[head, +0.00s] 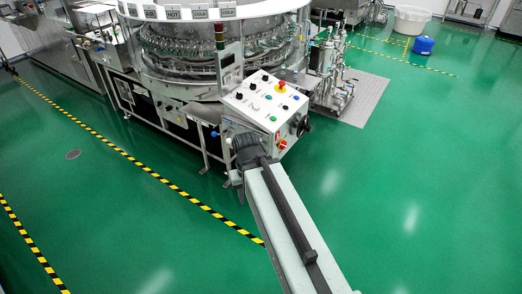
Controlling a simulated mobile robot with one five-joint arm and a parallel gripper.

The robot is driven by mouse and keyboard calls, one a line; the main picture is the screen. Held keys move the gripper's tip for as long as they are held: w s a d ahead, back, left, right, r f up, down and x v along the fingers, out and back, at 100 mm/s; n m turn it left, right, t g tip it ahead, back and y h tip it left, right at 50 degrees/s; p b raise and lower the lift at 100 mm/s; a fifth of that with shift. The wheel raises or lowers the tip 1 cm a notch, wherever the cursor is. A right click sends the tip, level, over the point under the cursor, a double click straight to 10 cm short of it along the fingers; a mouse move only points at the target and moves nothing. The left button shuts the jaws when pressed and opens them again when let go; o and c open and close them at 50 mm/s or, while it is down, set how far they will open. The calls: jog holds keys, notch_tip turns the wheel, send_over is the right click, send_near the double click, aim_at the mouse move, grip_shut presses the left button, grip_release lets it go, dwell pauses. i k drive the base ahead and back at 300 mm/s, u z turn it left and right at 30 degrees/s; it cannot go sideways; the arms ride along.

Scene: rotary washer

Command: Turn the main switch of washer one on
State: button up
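The washer (180,85) is a large round steel machine at the upper left. Its sloped white control panel (262,100) faces me near the middle. A small red and yellow rotary switch (283,145), which looks like the main switch, sits low on the right side of the control box. Its setting is too small to read. My arm reaches up from the bottom right, and its dark end with my gripper (246,150) is in front of the box, left of this switch and apart from it in the picture. The fingers cannot be made out.
The panel carries several knobs, buttons and a red emergency stop on yellow (281,86). A black handwheel (304,125) sticks out at the box's right. A pump unit (330,75) stands on a metal plate (362,100) behind. The green floor (420,190) at the right is clear.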

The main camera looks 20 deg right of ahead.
aim_at(283, 145)
jog(key=u, duration=0.25)
jog(key=i, duration=1)
jog(key=z, duration=0.1)
